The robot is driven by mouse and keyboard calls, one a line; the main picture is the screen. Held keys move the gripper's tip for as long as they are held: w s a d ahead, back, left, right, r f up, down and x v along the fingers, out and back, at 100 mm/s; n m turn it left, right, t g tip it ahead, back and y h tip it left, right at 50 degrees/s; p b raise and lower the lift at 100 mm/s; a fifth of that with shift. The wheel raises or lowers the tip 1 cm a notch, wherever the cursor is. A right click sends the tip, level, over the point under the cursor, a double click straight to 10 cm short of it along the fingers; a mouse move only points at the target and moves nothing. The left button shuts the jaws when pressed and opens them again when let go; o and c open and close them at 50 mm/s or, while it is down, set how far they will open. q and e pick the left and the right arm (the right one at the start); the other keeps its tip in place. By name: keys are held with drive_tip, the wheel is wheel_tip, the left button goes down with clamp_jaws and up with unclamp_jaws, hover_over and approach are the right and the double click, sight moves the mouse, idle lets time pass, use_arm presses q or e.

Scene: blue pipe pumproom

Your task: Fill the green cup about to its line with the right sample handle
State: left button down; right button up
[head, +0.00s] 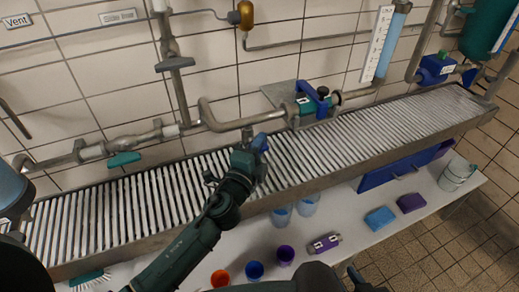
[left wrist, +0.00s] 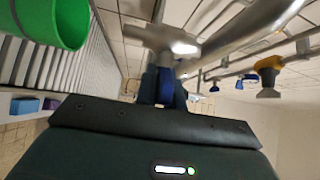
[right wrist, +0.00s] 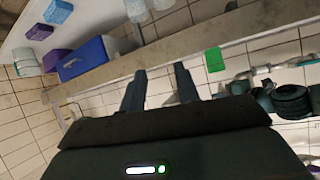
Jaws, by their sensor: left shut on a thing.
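The green cup (left wrist: 55,22) shows large at the upper left of the left wrist view, cut by the frame edge, beside the grating. Its line and fill level are hidden. A bright green shape in the right wrist view (right wrist: 214,60) looks like the same cup. The head view does not show it clearly. My left gripper (head: 257,145) is over the grating near the wall pipe, its fingers (left wrist: 165,88) shut on a small blue handle below a steel fitting (left wrist: 160,38). My right gripper (right wrist: 160,88) is open and empty; the head view does not show its fingers.
The slatted trough (head: 110,210) runs along the tiled wall under steel pipes. On the front bench stand an orange cup (head: 220,278), a blue cup (head: 255,270), a purple cup (head: 286,254) and clear beakers (head: 281,215). A blue bin (head: 400,168) and sponges (head: 380,218) lie right.

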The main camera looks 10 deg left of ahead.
use_arm(q)
drive_tip(key=f+b, duration=0.1)
drive_tip(key=b, duration=0.2)
drive_tip(key=shift+n+t, duration=0.4)
drive_tip(key=shift+n+b, duration=0.3)
drive_tip(key=shift+b, duration=0.95)
drive_tip(key=n+t+b, duration=0.1)
drive_tip(key=b, duration=0.2)
drive_tip(key=n+t+b, duration=0.1)
drive_tip(key=b, duration=0.2)
drive_tip(key=shift+r+y, duration=0.25)
drive_tip(key=shift+y, duration=0.05)
drive_tip(key=shift+a+r+n+t+b, duration=0.1)
drive_tip(key=shift+r+n+t+b, duration=0.2)
drive_tip(key=shift+b, duration=0.7)
drive_tip(key=shift+s+r+n+b, duration=0.1)
drive_tip(key=shift+r+n+b, duration=0.05)
drive_tip(key=shift+n+b, duration=0.35)
use_arm(e)
drive_tip(key=shift+s+d+f+n+t+y, duration=0.15)
drive_tip(key=shift+f+t, duration=0.2)
drive_tip(key=shift+f, duration=0.65)
drive_tip(key=shift+w+f+n+t+y, duration=0.15)
drive_tip(key=shift+f+t, duration=0.25)
drive_tip(key=shift+f, duration=0.55)
drive_tip(key=shift+s+d+f+n+t, duration=0.1)
drive_tip(key=shift+s+f+n+t, duration=0.2)
drive_tip(key=shift+f, duration=0.7)
drive_tip(key=shift+w, duration=0.15)
